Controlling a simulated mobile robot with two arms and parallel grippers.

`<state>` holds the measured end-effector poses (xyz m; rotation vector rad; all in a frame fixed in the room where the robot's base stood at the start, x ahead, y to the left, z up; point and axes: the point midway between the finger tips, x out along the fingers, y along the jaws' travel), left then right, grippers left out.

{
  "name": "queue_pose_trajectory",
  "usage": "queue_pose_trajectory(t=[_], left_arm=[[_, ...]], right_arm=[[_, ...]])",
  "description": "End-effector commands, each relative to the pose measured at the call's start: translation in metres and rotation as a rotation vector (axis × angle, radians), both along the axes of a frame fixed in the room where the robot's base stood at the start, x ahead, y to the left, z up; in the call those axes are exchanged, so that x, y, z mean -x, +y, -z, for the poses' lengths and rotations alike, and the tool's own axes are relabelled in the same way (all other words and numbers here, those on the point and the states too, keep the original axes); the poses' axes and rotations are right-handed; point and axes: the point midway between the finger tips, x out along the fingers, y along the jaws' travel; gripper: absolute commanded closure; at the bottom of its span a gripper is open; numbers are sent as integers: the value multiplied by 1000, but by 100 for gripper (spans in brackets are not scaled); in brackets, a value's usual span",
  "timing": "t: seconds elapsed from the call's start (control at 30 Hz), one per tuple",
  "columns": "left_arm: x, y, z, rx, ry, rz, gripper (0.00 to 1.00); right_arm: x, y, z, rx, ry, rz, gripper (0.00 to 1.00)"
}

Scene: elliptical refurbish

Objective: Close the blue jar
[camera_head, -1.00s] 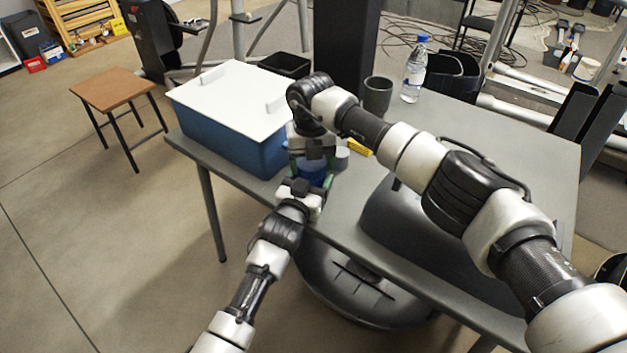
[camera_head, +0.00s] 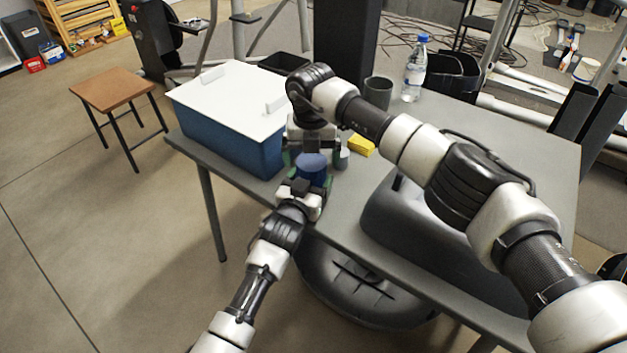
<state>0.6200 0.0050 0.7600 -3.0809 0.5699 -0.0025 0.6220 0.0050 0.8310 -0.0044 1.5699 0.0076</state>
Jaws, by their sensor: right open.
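The blue jar (camera_head: 314,177) stands near the front edge of the grey table, between my two grippers. A round blue lid (camera_head: 311,160) sits over its top; I cannot tell how tightly. My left gripper (camera_head: 312,187) reaches in from below with its fingers around the jar's body; the jar hides part of the fingers, so its grip is unclear. My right gripper (camera_head: 315,152) comes from above and behind, pointing down with its fingers spread, just over the lid.
A blue box with a white lid (camera_head: 235,98) stands close on the left. A yellow block (camera_head: 361,146) and a small grey cylinder (camera_head: 342,158) lie right of the jar. A dark cup (camera_head: 378,92) and a water bottle (camera_head: 415,75) stand behind. The table's right side (camera_head: 500,140) is clear.

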Motion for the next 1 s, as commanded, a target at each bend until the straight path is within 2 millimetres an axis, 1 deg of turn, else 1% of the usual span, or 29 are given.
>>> queue_pose_trajectory(t=[0.03, 0.1, 0.2, 0.43, 0.47, 0.5, 0.57, 0.6, 0.7, 0.77, 1.0], left_arm=[[0, 0, 1, -2, 2, 0, 92], [0, 0, 1, -2, 2, 0, 92], [0, 0, 1, -1, 2, 0, 92], [0, 0, 1, -1, 2, 0, 92], [0, 0, 1, -1, 2, 0, 92], [0, 0, 1, -1, 2, 0, 92], [0, 0, 1, -1, 2, 0, 92], [0, 0, 1, -2, 2, 0, 92], [0, 0, 1, -2, 2, 0, 92], [0, 0, 1, -2, 2, 0, 92], [0, 0, 1, -2, 2, 0, 92]], right_arm=[[0, -1, -8, 0, -3, 0, 4], [-1, -1, -18, 1, -3, 0, 4], [0, 0, -26, 1, 0, -1, 4], [0, 0, -27, 1, 1, -1, 4], [0, 0, -27, 1, 1, -1, 8], [0, 0, -30, 0, 0, -9, 8], [-1, 0, -39, -1, -3, -43, 8], [-1, 0, -47, -1, -4, -73, 8], [0, 0, -60, 0, -2, -133, 8], [0, 0, -63, 1, -1, -149, 8], [0, 0, -62, 1, 0, -151, 8]])
